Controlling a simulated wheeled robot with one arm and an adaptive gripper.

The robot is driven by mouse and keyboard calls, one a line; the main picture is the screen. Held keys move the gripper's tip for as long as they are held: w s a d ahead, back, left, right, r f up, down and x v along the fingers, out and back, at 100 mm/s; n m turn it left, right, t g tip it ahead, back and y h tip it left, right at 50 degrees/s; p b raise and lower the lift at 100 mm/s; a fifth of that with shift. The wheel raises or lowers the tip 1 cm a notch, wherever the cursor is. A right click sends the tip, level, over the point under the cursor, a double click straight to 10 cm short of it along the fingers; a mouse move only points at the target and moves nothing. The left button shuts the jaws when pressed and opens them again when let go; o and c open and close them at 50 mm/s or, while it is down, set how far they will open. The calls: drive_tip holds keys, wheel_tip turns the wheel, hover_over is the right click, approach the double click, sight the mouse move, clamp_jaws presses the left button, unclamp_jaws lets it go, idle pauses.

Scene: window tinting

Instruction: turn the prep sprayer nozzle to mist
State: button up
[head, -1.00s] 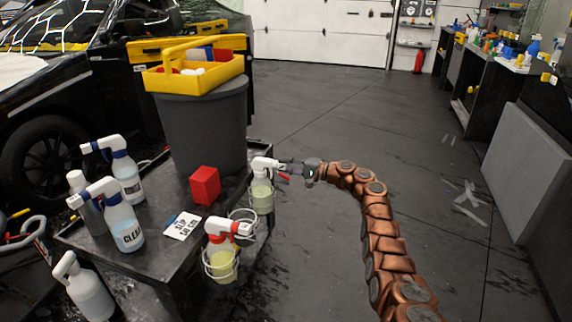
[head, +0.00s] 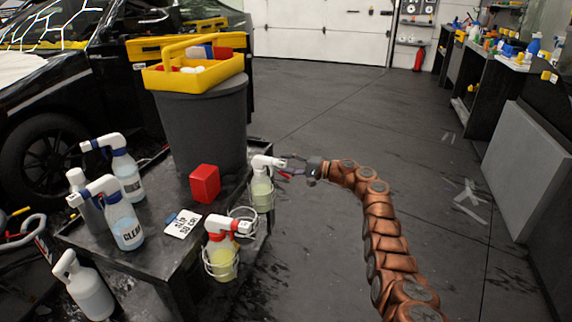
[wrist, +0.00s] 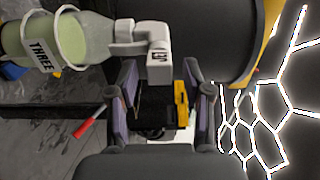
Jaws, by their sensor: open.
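A white-headed spray bottle with pale green liquid (head: 261,189) stands in a wire ring on the cart's right side. The wrist view shows it sideways, with the label THREE (wrist: 41,55). Its square white nozzle (wrist: 159,68) has JET on the face towards the camera. My gripper (head: 291,167) is open just right of that nozzle. In the wrist view its two fingers (wrist: 160,78) stand either side of the nozzle's end, with gaps visible. A second ring below holds a bottle with a red and white head (head: 222,262). Which bottle is the prep sprayer is not readable.
The dark cart (head: 150,252) carries a red block (head: 205,184), a lettered card (head: 183,224), and several spray bottles, one marked CLEAN (head: 125,229). A grey bin (head: 205,130) with a yellow caddy (head: 165,78) stands behind.

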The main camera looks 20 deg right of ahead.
drive_tip(key=v, duration=1.1)
idle(0.3)
